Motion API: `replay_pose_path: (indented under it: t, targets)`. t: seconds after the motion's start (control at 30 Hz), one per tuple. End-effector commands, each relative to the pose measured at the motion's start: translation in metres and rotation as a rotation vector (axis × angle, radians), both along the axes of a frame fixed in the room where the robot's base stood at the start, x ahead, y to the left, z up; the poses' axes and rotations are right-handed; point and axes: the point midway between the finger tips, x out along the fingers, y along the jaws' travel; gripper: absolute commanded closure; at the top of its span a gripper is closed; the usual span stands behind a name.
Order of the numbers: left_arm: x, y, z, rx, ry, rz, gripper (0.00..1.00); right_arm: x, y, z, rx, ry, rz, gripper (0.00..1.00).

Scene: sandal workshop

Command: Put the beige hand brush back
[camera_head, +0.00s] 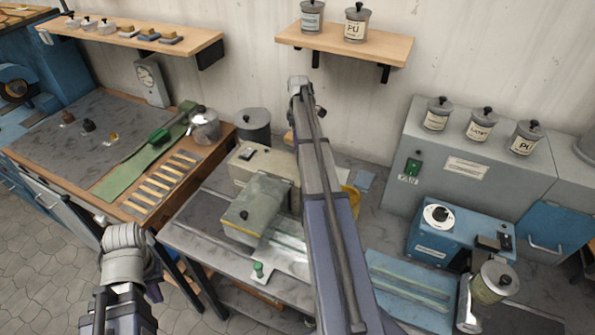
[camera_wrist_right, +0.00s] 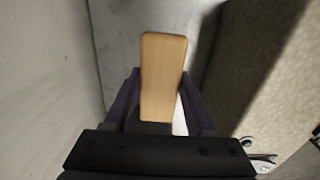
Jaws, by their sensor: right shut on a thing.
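My right gripper (camera_wrist_right: 162,105) is shut on a flat, pale wooden piece, the beige hand brush (camera_wrist_right: 163,75), in the right wrist view. Its broad end points away from the wrist, and any bristles are hidden. In the head view my right arm reaches up the middle toward the back wall and hides its gripper. A small tan edge (camera_head: 289,139) shows just left of that arm, perhaps the brush. My left arm stands at the lower left; its fingers cannot be made out.
A yellow container (camera_head: 351,198) is partly hidden by the arm. A blue device (camera_head: 437,235) stands to the right. A wall shelf (camera_head: 345,47) holds two jars above.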

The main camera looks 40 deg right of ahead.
Motion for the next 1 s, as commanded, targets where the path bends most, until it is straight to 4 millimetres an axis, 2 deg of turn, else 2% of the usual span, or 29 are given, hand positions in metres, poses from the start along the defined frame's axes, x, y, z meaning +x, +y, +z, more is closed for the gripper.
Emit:
replay_pose_path:
  t: [0.03, 0.37, 0.8, 1.0]
  targets:
    - [0.000, 0.000, -0.009, 0.000, 0.000, -0.001, 1.00, 0.000, 0.000, -0.009, 0.000, 0.000, 0.000, 0.93]
    - [0.000, 0.000, -0.014, 0.000, 0.000, -0.001, 1.00, 0.000, 0.000, -0.014, 0.000, 0.000, 0.000, 0.93]
    - [0.000, 0.000, -0.072, 0.000, 0.000, 0.001, 1.00, 0.000, 0.000, -0.072, 0.000, 0.000, 0.000, 0.93]
    - [0.000, 0.000, -0.073, 0.000, 0.000, 0.001, 1.00, 0.000, 0.000, -0.073, 0.000, 0.000, 0.000, 0.93]
